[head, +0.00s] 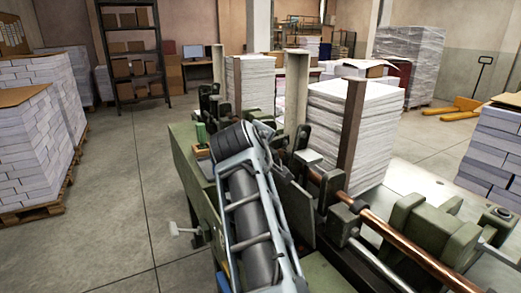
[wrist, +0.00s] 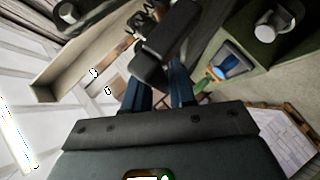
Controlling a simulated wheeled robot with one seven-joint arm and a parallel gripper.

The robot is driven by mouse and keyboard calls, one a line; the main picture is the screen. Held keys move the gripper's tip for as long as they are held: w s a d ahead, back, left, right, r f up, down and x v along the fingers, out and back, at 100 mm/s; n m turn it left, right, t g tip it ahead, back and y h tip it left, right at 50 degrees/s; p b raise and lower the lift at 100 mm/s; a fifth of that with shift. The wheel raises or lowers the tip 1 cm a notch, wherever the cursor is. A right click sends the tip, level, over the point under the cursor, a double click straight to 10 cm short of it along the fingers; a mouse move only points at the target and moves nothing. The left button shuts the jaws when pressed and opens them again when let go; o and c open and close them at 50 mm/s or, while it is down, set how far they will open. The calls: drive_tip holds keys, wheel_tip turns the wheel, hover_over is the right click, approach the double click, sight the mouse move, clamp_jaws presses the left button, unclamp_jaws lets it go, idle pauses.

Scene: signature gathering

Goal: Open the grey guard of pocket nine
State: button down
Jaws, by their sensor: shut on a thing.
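The green gathering machine (head: 190,165) runs across the head view, with tall paper stacks in its pockets. My arm reaches over it from the front, and my gripper is hidden behind the arm there. In the wrist view my gripper (wrist: 157,88) has its two dark blue fingers closed about a dark grey bar-like part (wrist: 168,42), which seems to belong to the grey guard. Most of the guard is hidden, and its angle cannot be told. No pocket number is readable. A grey plate (head: 296,208) stands just right of my arm in the head view.
A copper-coloured shaft (head: 410,252) and green brackets run along the machine's right side. Upright brown posts (head: 350,125) stand by a paper stack (head: 375,110). Stacked pallets (head: 35,140) stand left; open floor (head: 110,225) lies between them and the machine.

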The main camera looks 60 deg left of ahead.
drive_tip(key=shift+w+r+g, duration=0.1)
drive_tip(key=shift+w+g, duration=0.2)
drive_tip(key=shift+w, duration=0.4)
drive_tip(key=shift+d, duration=0.1)
drive_tip(key=c, duration=1.1)
unclamp_jaws()
drive_tip(key=shift+b+v, duration=0.4)
drive_tip(key=shift+v, duration=3.5)
drive_tip(key=shift+s, duration=0.1)
